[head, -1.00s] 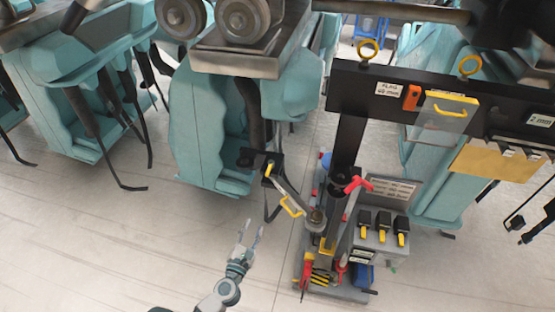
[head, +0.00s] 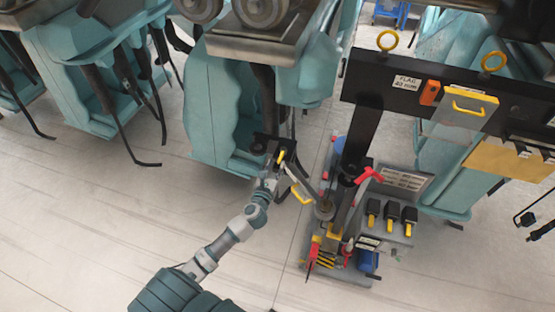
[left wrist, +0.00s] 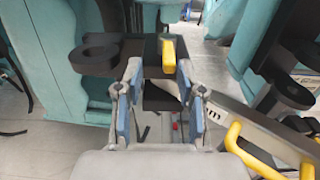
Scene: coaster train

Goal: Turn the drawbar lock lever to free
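The lock lever looks like the short yellow lever (head: 281,157) on the black coupling head at the upper end of the drawbar. In the left wrist view this yellow lever (left wrist: 168,57) stands upright on the black head (left wrist: 130,52), just beyond and between my fingertips. A yellow loop handle (head: 301,194) sits on the drawbar, and it shows at lower right in the left wrist view (left wrist: 245,150). My left gripper (head: 270,178) is close in front of the head. Its blue-padded fingers (left wrist: 160,88) are apart with nothing clearly between them. My right gripper is not seen.
A wheeled cart (head: 345,262) with a black post and red lever stands right of the drawbar. Teal coaster cars (head: 218,110) hang behind. The floor at left is clear.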

